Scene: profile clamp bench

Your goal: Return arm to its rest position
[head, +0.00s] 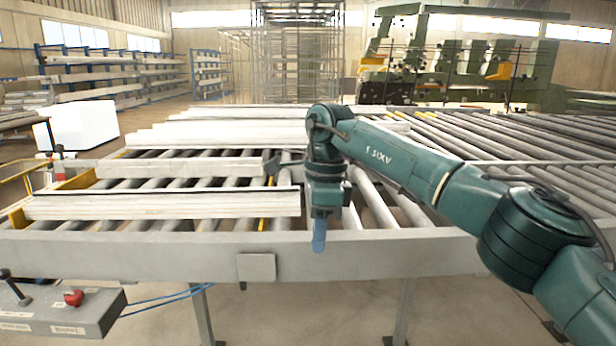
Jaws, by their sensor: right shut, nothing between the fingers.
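My right arm, dark green, comes in from the right and reaches over the roller bench (380,252). Its gripper (319,240) points down in front of the bench's front rail, with its blue fingertips shut and empty. It is just right of the end of the front stack of white profiles (165,206) and appears apart from it. My left gripper is not in view.
More white profiles (185,167) lie farther back on the rollers. A control box with a red button (73,298) stands at the lower left. Grey rollers (540,150) extend right. A white block (85,126) and storage racks stand behind. The floor before the bench is clear.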

